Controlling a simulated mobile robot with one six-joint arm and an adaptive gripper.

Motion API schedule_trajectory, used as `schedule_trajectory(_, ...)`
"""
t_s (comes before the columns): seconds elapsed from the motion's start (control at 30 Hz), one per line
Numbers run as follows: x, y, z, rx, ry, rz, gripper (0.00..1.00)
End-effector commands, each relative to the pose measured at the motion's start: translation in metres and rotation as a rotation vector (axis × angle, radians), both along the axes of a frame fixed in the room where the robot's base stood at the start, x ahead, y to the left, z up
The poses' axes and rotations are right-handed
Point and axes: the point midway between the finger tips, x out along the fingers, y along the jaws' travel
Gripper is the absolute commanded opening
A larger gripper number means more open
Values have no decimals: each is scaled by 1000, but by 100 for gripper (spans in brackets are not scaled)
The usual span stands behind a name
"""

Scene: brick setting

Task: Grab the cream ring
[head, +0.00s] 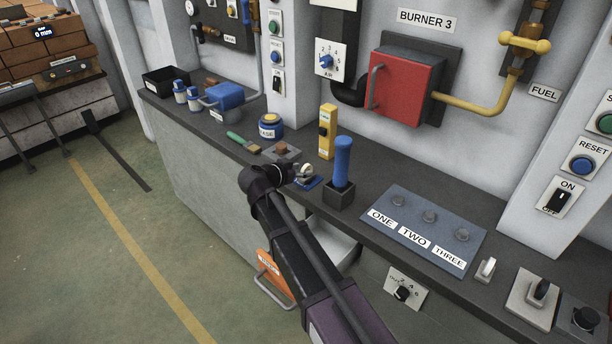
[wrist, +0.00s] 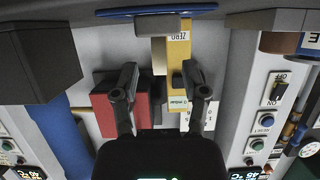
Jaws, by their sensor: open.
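The cream ring (head: 307,169) sits on a small blue plate (head: 312,183) on the counter, just beyond my gripper in the head view. In the wrist view, which is upside down, a pale grey block-like shape (wrist: 158,25) on the blue plate (wrist: 125,13) looks like the ring seen edge-on. My gripper (wrist: 160,85) is open, with its two fingers spread and nothing between them. The ring lies ahead of the fingertips, near the top of the wrist view, apart from them. In the head view my gripper (head: 289,172) partly hides the ring and plate.
A yellow block (head: 327,132) stands behind the ring. A blue handle (head: 342,160) in a dark holder stands to its right. A grey plate with a brown knob (head: 282,148) is close on the left. A label panel (head: 420,225) lies farther right. An open drawer (head: 335,240) is below.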

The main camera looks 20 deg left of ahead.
Motion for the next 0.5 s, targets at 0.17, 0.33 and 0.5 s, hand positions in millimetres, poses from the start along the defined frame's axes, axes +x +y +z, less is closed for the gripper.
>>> schedule_trajectory(0.17,17,-6,-9,1,1,-2,57)
schedule_trajectory(0.33,33,-13,-16,1,1,-1,57)
schedule_trajectory(0.5,40,-16,-18,-1,0,0,57)
